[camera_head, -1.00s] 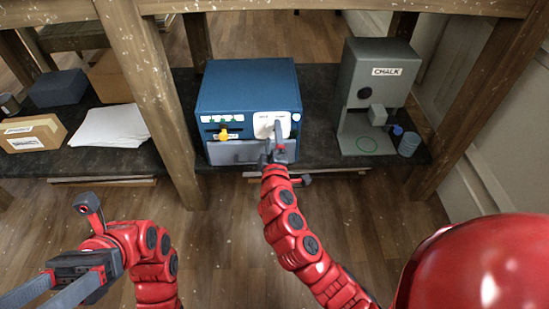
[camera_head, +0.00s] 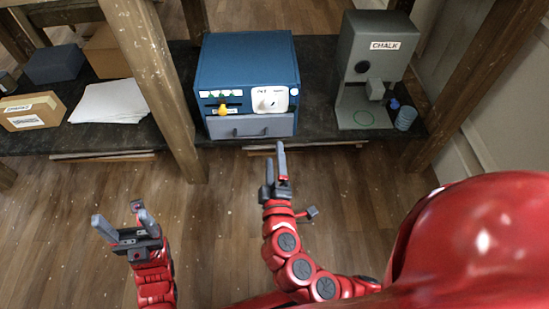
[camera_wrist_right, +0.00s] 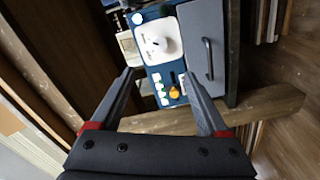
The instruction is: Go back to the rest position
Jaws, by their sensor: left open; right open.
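My left gripper (camera_head: 122,226) is at the lower left in the head view, over the floor, open and empty with its fingers spread. My right gripper (camera_head: 275,160) is in the middle of the head view, in front of the shelf and apart from the blue box (camera_head: 245,72). Its open, empty fingers also show in the right wrist view (camera_wrist_right: 165,85). The blue box has a white panel with a dial (camera_head: 270,100), a yellow-orange knob (camera_head: 223,110), and a closed grey drawer (camera_head: 250,126) with a handle.
A grey chalk dispenser (camera_head: 370,75) stands at the right on the dark shelf (camera_head: 318,125). Paper sheets (camera_head: 108,103) and a cardboard box (camera_head: 32,112) lie at the left. Wooden posts (camera_head: 160,85) frame the shelf. The floor in front is clear.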

